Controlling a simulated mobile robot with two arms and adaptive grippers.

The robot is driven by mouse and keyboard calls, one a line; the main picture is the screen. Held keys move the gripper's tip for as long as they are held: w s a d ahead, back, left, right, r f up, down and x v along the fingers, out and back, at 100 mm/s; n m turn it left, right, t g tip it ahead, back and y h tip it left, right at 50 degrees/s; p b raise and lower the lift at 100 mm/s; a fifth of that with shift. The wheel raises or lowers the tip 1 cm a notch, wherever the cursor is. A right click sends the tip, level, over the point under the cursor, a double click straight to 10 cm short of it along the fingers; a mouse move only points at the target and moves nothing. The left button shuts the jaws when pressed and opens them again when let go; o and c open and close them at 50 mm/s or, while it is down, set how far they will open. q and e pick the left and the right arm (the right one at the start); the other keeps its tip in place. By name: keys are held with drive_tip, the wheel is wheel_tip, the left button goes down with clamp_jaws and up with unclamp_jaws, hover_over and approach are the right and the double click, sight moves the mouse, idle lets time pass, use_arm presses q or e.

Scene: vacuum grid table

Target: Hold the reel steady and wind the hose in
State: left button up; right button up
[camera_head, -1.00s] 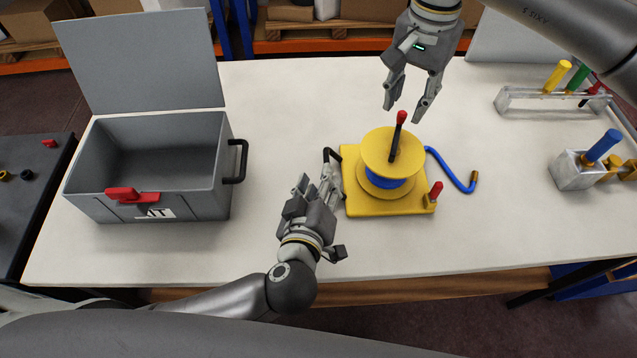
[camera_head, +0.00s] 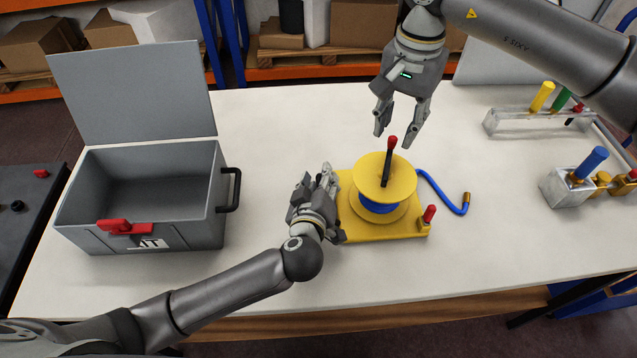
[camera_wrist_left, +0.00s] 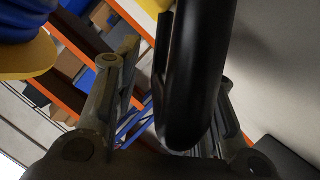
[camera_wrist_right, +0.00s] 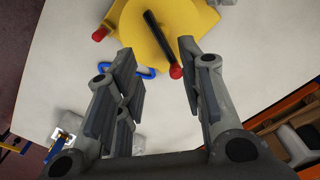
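The yellow reel (camera_head: 372,170) stands on its yellow base (camera_head: 385,233), with blue hose on its drum. Its black crank (camera_head: 386,168) has a red knob (camera_head: 392,141). The blue hose (camera_head: 436,189) trails right to a brass end (camera_head: 466,198). My left gripper (camera_head: 326,178) is at the base's left side. In the left wrist view, the black base handle (camera_wrist_left: 192,75) lies between its spread fingers, nearer the right one, with a gap to the left one. My right gripper (camera_head: 395,132) is open and empty, pointing down just behind the crank knob. The knob also shows in the right wrist view (camera_wrist_right: 176,72).
An open grey toolbox (camera_head: 190,243) with a red latch stands left. A small red-topped peg (camera_head: 429,215) is on the base's front right corner. A rack with coloured handles (camera_head: 510,122) and a metal block (camera_head: 567,190) stand right. The front table strip is clear.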

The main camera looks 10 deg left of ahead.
sight(388, 165)
use_arm(q)
clamp_jaws()
use_arm(e)
drive_tip(key=shift+c, duration=0.4)
wheel_tip(388, 165, down, 10)
drive_tip(key=n, duration=0.3)
drive_tip(key=shift+f, duration=0.15)
use_arm(q)
drive_tip(key=shift+a, duration=0.1)
idle(0.4)
